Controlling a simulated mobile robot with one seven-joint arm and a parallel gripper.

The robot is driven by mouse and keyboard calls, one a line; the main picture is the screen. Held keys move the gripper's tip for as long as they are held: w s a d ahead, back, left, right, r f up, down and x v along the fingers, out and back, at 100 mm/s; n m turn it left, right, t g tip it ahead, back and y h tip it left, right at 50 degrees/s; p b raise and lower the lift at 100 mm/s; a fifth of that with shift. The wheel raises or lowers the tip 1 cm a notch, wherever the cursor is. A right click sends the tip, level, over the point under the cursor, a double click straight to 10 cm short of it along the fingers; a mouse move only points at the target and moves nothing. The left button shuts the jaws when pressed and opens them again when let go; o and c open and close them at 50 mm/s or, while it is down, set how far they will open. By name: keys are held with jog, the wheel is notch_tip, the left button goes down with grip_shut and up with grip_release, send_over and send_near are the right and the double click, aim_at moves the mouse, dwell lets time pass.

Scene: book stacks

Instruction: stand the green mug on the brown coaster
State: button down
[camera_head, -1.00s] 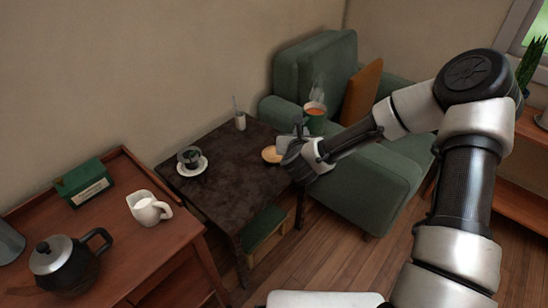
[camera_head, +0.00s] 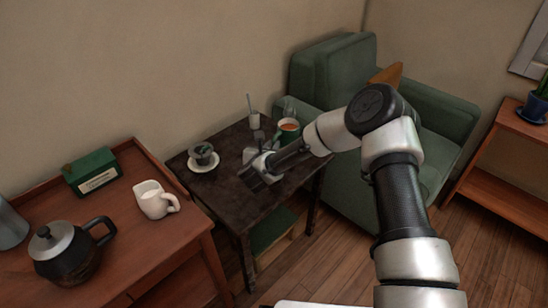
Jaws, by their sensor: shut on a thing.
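The green mug (camera_head: 289,137), with a brown-orange drink in it, is upright near the back right of the dark side table (camera_head: 227,186). My gripper (camera_head: 273,139) is shut on the mug, on the mug's left side. The exact finger contact is too small to make out. The brown coaster is not visible now; my gripper and wrist cover that part of the table. I cannot tell whether the mug touches anything below it.
A dark cup on a white saucer (camera_head: 203,165) stands at the table's left. A glass with a straw (camera_head: 255,120) stands at the back. A green armchair (camera_head: 330,80) is behind. The wooden cabinet at left holds a white jug (camera_head: 152,203), black teapot (camera_head: 67,260) and green box (camera_head: 92,174).

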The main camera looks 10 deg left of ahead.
jog(key=shift+w+f+b, duration=0.1)
jog(key=shift+f+b, duration=0.45)
jog(key=shift+f, duration=1.35)
jog(key=shift+f, duration=0.15)
jog(key=c, duration=1.8)
grip_release()
jog(key=shift+f, duration=0.1)
